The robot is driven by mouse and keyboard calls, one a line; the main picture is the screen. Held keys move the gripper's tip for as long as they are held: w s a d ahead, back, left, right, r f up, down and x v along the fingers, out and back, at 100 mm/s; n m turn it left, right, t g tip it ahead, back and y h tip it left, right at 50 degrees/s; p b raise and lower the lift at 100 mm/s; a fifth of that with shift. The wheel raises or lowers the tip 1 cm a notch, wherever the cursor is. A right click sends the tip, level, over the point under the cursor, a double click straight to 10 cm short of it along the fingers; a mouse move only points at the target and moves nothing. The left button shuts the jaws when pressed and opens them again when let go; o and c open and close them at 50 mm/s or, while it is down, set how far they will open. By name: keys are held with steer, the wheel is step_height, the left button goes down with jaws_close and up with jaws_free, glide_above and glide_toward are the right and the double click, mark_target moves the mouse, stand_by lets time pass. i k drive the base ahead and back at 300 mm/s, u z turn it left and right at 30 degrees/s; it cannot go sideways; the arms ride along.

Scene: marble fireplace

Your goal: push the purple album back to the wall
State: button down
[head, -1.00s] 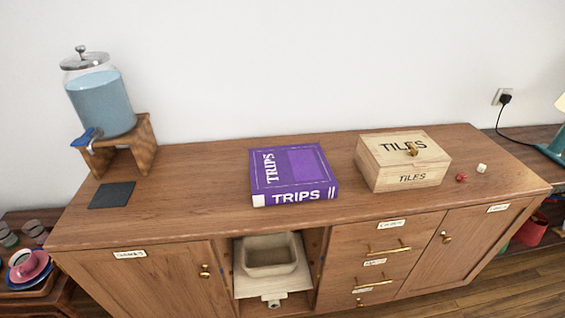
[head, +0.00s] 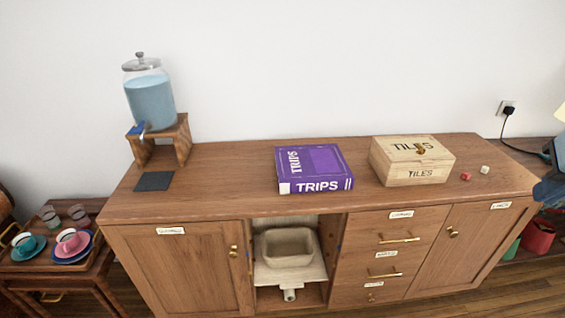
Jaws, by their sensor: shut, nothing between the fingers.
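The purple album (head: 314,168) is thick, with "TRIPS" in white on its cover and spine. It lies flat on the wooden cabinet top (head: 225,185), spine toward the front edge. A strip of bare wood shows between its back edge and the white wall (head: 300,70).
A wooden box marked "TILES" (head: 412,175) stands right of the album, a narrow gap apart. A red die (head: 466,176) and a white die (head: 485,170) lie beyond it. A drink dispenser (head: 151,101) on a wooden stand and a dark mat (head: 154,181) are at left.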

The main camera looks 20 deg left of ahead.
mark_target(323, 167)
steer(key=u, duration=0.45)
steer(key=i, duration=1.05)
steer(key=z, duration=0.05)
